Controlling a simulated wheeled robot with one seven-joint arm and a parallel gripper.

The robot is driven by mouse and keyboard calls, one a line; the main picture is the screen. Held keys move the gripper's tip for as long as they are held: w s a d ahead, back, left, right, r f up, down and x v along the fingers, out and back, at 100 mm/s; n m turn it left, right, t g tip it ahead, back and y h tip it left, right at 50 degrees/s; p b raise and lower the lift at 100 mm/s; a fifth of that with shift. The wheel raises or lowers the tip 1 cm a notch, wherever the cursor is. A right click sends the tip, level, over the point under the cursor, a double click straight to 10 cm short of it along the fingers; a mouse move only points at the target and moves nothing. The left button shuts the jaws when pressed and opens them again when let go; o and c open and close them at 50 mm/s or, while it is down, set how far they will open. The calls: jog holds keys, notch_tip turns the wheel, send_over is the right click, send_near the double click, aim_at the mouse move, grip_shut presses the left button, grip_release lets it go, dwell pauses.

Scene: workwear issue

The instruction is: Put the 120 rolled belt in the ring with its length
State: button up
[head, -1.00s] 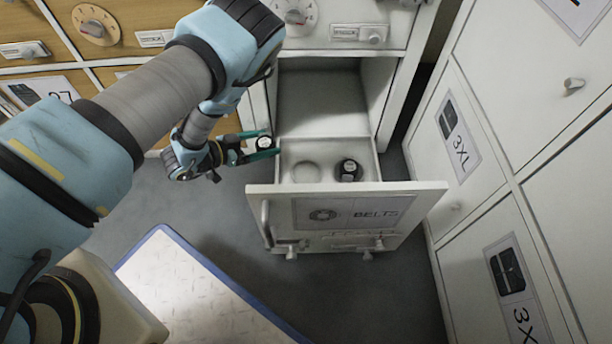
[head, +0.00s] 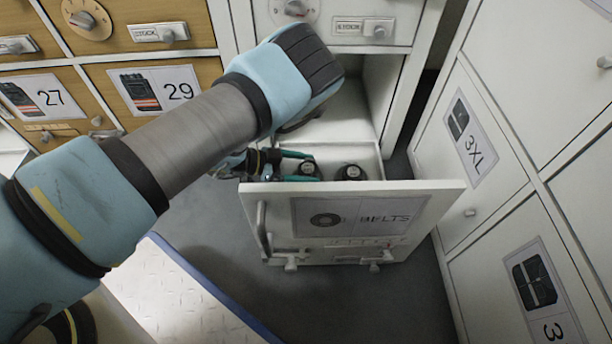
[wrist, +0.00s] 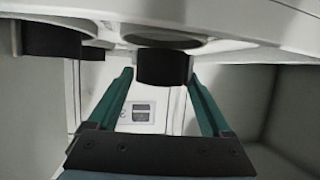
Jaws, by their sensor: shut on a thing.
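My gripper (head: 301,168) is inside the open belts drawer (head: 255,213), its green fingers shut on a black rolled belt (head: 308,171) with a pale top label. In the wrist view the held belt (wrist: 164,69) sits between the fingertips, close to a pale ring (wrist: 195,43). I cannot tell whether it is inside the ring or just short of it. A second black rolled belt (head: 351,173) stands to the right in the drawer; it also shows in the wrist view (wrist: 54,42). The labels are too small to read a length.
The drawer's front panel (head: 425,208) rises between my view and the drawer floor. White lockers marked 3XL (head: 475,145) stand to the right. Wooden drawers 27 and 29 (head: 150,92) are at the left. A pale platform with a blue edge (head: 175,295) lies below.

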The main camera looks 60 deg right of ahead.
notch_tip(320, 180, down, 2)
jog(key=shift+f+b, duration=0.1)
jog(key=shift+b, duration=0.25)
jog(key=o, duration=1.3)
jog(key=shift+w, duration=0.1)
jog(key=shift+w+a+r+p, duration=0.2)
jog(key=shift+a+r+p, duration=0.05)
jog(key=shift+r+p, duration=0.15)
jog(key=p+v, duration=0.5)
jog(key=v, duration=0.6)
jog(key=shift+a+p, duration=0.15)
jog(key=shift+p, duration=0.2)
